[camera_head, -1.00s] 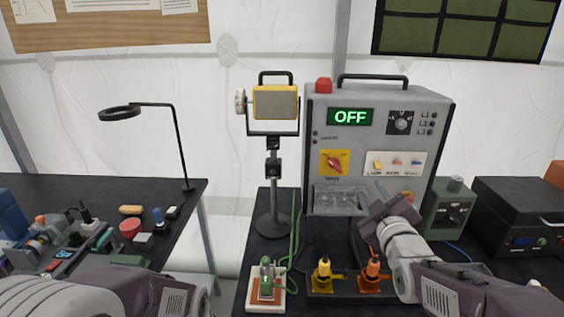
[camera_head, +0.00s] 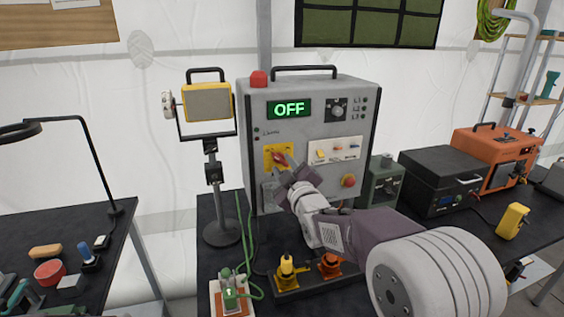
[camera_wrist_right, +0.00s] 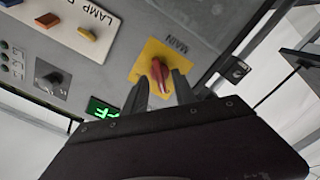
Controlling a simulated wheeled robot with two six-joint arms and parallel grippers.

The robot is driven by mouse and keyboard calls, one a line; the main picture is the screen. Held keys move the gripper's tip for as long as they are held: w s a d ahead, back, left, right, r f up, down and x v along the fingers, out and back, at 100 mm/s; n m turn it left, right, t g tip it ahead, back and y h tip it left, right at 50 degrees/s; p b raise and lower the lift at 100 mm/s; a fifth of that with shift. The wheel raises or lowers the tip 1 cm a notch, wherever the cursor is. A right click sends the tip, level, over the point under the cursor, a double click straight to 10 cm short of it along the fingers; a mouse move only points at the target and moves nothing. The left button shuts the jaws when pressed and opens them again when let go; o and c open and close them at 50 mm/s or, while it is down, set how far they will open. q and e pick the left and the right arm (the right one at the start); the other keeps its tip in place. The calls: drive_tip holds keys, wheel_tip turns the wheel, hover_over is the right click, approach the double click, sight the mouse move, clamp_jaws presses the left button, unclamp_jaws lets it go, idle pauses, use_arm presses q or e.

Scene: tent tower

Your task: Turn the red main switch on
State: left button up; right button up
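The red main switch (camera_head: 279,157) is a rotary knob on a yellow plate on the front of the grey control box (camera_head: 300,93). The green display (camera_head: 289,109) above it reads OFF. In the right wrist view the red knob (camera_wrist_right: 159,76) sits on its yellow plate marked MAIN. My right gripper (camera_head: 286,167) is at the switch. In the right wrist view its two fingers (camera_wrist_right: 160,88) are apart, one on each side of the knob; I cannot tell whether they touch it. My left gripper is not in view.
A red emergency button (camera_head: 348,180) and a white lamp-switch panel (camera_head: 335,150) are close by on the box. Yellow and orange plug connectors (camera_head: 287,270) stand below. A work lamp (camera_head: 207,101) is to the left, a black case (camera_head: 440,180) to the right.

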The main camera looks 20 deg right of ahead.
drive_tip(key=shift+w+d, duration=0.1)
drive_tip(key=shift+w, duration=0.8)
clamp_jaws()
